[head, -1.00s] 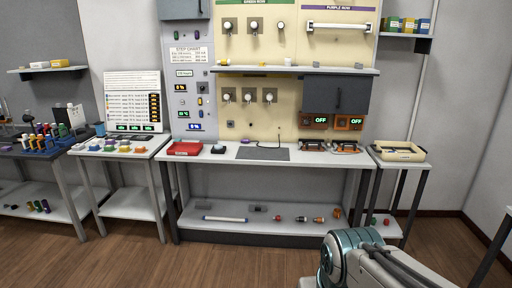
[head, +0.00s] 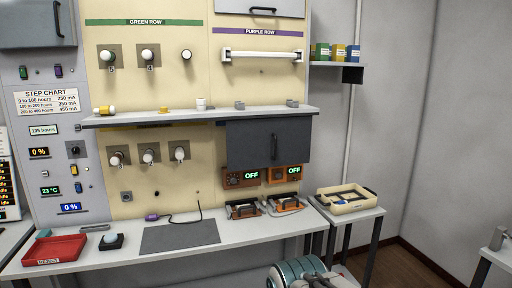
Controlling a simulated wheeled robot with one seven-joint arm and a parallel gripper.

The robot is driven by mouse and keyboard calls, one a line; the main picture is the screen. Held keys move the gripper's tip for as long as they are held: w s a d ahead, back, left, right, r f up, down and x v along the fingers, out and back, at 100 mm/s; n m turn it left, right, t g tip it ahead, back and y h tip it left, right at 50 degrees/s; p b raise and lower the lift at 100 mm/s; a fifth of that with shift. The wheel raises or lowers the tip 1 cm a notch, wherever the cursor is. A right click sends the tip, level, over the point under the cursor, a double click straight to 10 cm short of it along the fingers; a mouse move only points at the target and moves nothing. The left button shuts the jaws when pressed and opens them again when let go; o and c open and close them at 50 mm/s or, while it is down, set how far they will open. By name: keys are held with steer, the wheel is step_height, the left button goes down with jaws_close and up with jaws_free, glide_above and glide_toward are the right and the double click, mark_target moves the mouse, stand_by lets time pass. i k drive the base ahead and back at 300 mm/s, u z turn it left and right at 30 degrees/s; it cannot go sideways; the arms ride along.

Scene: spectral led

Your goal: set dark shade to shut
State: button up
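A dark grey panel with a black vertical handle (head: 268,142) hangs below the wall shelf, above the right part of the bench. It looks like the dark shade, but I cannot tell for certain. Two other grey panels with handles show: one at the top left (head: 30,28) and one at the top edge (head: 285,9), partly cut off. My gripper is out of view; only a part of my arm shows at the bottom edge.
The bench holds a red reject tray (head: 55,250), a dark mat (head: 180,236) and two orange-and-black fixtures (head: 243,209). Two orange boxes reading OFF (head: 285,174) sit under the dark panel. A wall shelf (head: 200,117) holds small parts. A cream tray (head: 346,203) stands on a side table.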

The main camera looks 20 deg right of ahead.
mark_target(258, 143)
steer(key=z, duration=0.3)
steer(key=i, duration=1.35)
steer(key=z, duration=0.25)
